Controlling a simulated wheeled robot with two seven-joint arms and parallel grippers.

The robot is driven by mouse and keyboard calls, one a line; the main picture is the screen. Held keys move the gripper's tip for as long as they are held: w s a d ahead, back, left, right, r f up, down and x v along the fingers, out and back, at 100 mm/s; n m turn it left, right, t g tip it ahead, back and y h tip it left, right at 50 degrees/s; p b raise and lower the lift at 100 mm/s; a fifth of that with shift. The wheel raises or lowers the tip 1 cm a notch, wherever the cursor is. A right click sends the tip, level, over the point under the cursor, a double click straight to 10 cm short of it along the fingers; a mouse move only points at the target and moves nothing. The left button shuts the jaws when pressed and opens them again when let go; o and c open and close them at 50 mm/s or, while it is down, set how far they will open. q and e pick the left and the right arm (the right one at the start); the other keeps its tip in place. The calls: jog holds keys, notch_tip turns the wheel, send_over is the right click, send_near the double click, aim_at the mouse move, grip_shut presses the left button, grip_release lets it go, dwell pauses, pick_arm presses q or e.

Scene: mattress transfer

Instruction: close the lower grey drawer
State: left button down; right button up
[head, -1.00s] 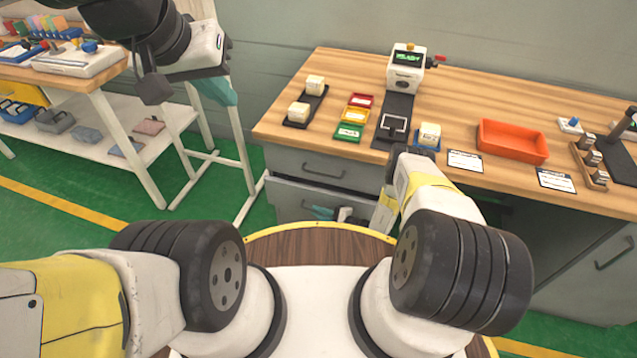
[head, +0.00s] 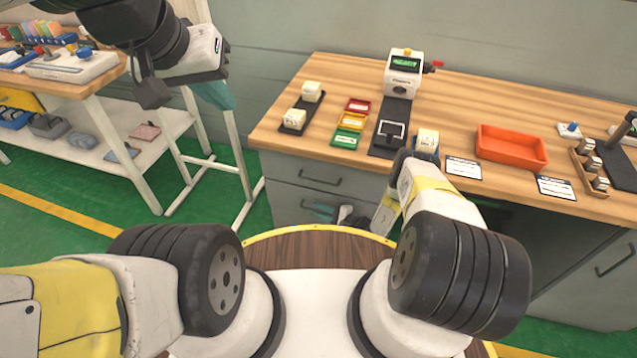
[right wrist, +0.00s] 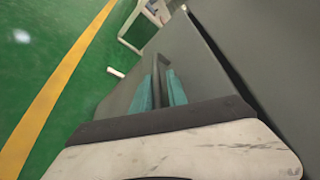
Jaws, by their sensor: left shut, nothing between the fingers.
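The lower grey drawer (head: 287,205) is in the cabinet under the wooden workbench, below the upper drawer (head: 283,168). Its front looks nearly in line with the upper one; I cannot tell if it is fully flush. My right gripper (head: 325,211) is at the lower drawer's front, by its handle, partly hidden by my arm. In the right wrist view its teal fingers (right wrist: 162,92) stand a little apart with a grey bar between them. Whether they clamp the handle is unclear. My left gripper (head: 218,95) is shut and empty, raised left of the workbench.
The workbench top (head: 265,132) carries small trays, a device (head: 403,75) and an orange bin (head: 511,147). A second table (head: 105,95) with a lower shelf stands at left. Green floor (head: 60,220) lies open between.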

jog(key=v, duration=0.7)
jog(key=shift+s+d+r, duration=0.1)
jog(key=shift+s+d, duration=0.2)
